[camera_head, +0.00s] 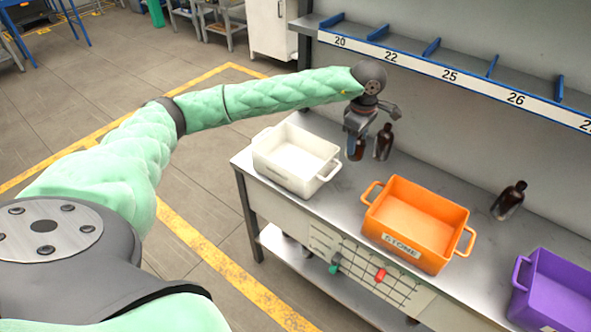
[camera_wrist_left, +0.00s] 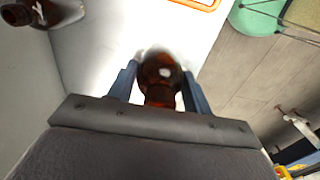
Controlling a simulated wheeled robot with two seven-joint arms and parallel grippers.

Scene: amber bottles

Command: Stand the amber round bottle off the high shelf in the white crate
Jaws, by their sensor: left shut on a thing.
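My left gripper (camera_head: 355,152) points down over the bench, right of the white crate (camera_head: 290,174). It is shut on an amber bottle (camera_head: 359,147), which is partly hidden by the fingers. In the left wrist view the bottle (camera_wrist_left: 160,72) sits between the two blue fingers (camera_wrist_left: 160,88), its dark neck toward the palm. Whether its base touches the bench I cannot tell. The white crate looks empty. The high shelf (camera_head: 450,92), with numbered labels and blue dividers, shows no bottle in its visible part. My right gripper is out of view.
A second amber bottle (camera_head: 384,142) stands just right of the gripper, also in the wrist view (camera_wrist_left: 35,12). Another dark bottle (camera_head: 509,200) is farther right. An orange crate (camera_head: 418,232) and a purple crate (camera_head: 548,298) are on the bench (camera_head: 340,208).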

